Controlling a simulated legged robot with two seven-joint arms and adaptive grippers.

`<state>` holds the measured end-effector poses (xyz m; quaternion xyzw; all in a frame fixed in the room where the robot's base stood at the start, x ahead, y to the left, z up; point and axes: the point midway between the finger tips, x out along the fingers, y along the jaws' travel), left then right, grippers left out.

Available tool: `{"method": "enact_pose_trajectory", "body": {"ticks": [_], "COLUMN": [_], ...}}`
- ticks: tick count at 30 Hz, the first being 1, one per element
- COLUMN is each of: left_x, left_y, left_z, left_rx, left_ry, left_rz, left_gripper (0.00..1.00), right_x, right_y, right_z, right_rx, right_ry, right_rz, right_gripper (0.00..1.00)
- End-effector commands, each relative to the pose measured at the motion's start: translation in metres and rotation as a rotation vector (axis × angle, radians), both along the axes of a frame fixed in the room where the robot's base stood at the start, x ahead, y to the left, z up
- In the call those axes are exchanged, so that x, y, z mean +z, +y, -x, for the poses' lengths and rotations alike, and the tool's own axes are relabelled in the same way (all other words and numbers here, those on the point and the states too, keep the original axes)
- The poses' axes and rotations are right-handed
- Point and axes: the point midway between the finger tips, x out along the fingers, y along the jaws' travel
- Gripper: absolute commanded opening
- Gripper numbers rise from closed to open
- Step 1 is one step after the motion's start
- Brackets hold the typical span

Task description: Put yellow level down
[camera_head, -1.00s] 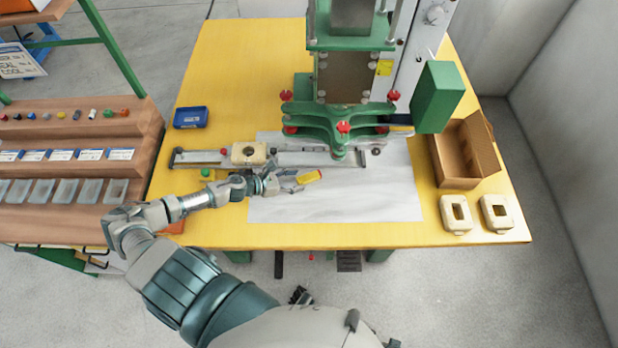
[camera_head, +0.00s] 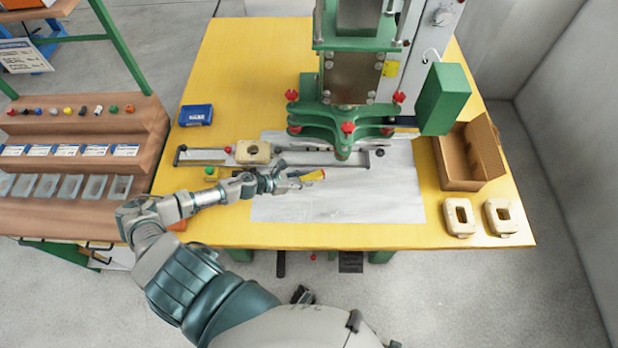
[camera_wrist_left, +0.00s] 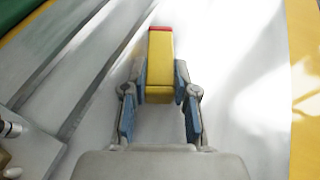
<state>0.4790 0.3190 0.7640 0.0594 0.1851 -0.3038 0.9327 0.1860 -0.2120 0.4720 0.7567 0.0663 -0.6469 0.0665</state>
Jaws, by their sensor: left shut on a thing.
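The yellow level (camera_head: 312,176) is a small yellow block with a red end, held at the tip of my left gripper (camera_head: 284,182) over the white sheet in the head view. In the left wrist view the level (camera_wrist_left: 160,62) sits between the two blue-padded fingers of my left gripper (camera_wrist_left: 160,88), red end pointing away. The gripper is shut on it. I cannot tell whether the level touches the sheet. My right gripper is not in view.
The white sheet (camera_head: 370,200) lies on the yellow table (camera_head: 240,80). A metal rail (camera_head: 215,156) with a beige part (camera_head: 254,152) runs behind the gripper, under the green press (camera_head: 345,118). A cardboard box (camera_head: 455,165) and two beige frames (camera_head: 460,215) are at right.

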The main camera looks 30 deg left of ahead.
Motion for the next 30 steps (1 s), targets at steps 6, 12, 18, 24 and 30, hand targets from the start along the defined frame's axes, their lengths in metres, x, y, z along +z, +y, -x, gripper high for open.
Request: {"method": "enact_pose_trajectory", "body": {"ticks": [6, 12, 18, 24, 30], "left_x": [0.01, 0.038, 0.036, 0.041, 0.047], "left_y": [0.0, 0.0, 0.001, 0.003, 0.005], "left_z": [0.0, 0.002, 0.036, 0.074, 0.113], "left_rx": [0.0, -0.001, -0.001, 0.0, 0.002], "left_ry": [0.0, 0.001, 0.007, 0.007, 0.004], "left_rz": [-0.004, -0.004, 0.001, 0.003, 0.001], "left_gripper": [0.0, 0.0, 0.0, 0.0, 0.0], "right_x": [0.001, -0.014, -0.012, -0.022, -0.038], "right_y": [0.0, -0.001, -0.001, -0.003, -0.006], "right_z": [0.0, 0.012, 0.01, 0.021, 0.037], "right_rx": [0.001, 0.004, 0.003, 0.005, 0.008], "right_ry": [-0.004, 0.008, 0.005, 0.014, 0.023], "right_rz": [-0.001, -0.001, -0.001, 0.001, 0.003], "right_gripper": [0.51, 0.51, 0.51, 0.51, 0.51]}}
